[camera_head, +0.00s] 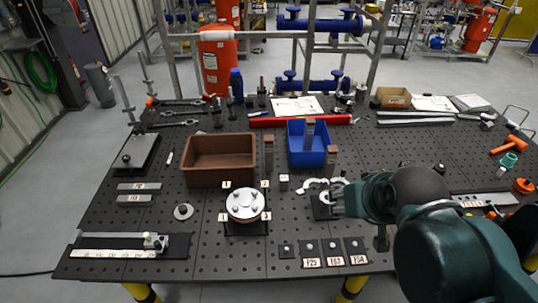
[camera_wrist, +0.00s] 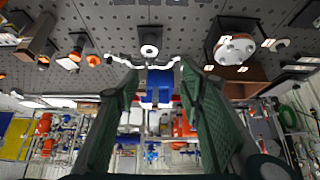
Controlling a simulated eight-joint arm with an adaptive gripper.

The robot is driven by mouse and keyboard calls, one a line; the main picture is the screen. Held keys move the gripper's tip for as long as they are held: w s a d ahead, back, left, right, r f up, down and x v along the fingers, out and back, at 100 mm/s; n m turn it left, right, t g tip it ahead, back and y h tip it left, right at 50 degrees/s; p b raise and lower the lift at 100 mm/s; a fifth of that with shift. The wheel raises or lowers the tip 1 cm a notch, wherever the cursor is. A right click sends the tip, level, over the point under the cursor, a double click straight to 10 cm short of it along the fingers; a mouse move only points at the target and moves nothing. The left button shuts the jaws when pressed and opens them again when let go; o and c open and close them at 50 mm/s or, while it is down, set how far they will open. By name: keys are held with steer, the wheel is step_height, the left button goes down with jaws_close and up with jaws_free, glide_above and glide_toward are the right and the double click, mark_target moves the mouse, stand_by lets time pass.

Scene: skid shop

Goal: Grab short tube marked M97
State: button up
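No marking M97 is legible in either view, so I cannot tell which piece is the named tube. Upright square tube-like posts stand near the blue bin: one left of it (camera_head: 268,155), one at its right front (camera_head: 331,161), and another within its outline (camera_head: 310,133). My gripper (camera_head: 338,200) is low over the right-centre of the table, in front of the bin. In the wrist view my gripper (camera_wrist: 160,72) has its two green fingers wide apart, with nothing held between them. White curved pieces (camera_head: 322,186) lie beside the fingertips in the head view.
A brown tray (camera_head: 219,181) and the blue bin (camera_head: 295,157) stand mid-table. A round silver fixture (camera_head: 245,204) is left of my gripper. Small labelled plates (camera_head: 333,252) lie at the front. A red bar (camera_head: 300,121) lies behind the bin.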

steer(key=shift+o, duration=0.5)
steer(key=shift+r, duration=0.1)
steer(key=w+a+r+n+g, duration=0.25)
steer(key=w+r+n, duration=0.25)
steer(key=w+r, duration=0.8)
steer(key=n+g, duration=0.5)
steer(key=n, duration=0.8)
glide_above(268, 138)
step_height(268, 138, down, 8)
steer(key=r, duration=0.1)
steer(key=f, duration=2.2)
steer(key=shift+w+f+p, duration=0.2)
steer(key=shift+f+p, duration=0.05)
steer(key=shift+p, duration=0.15)
steer(key=shift+f, duration=0.35)
steer(key=shift+f, duration=0.1)
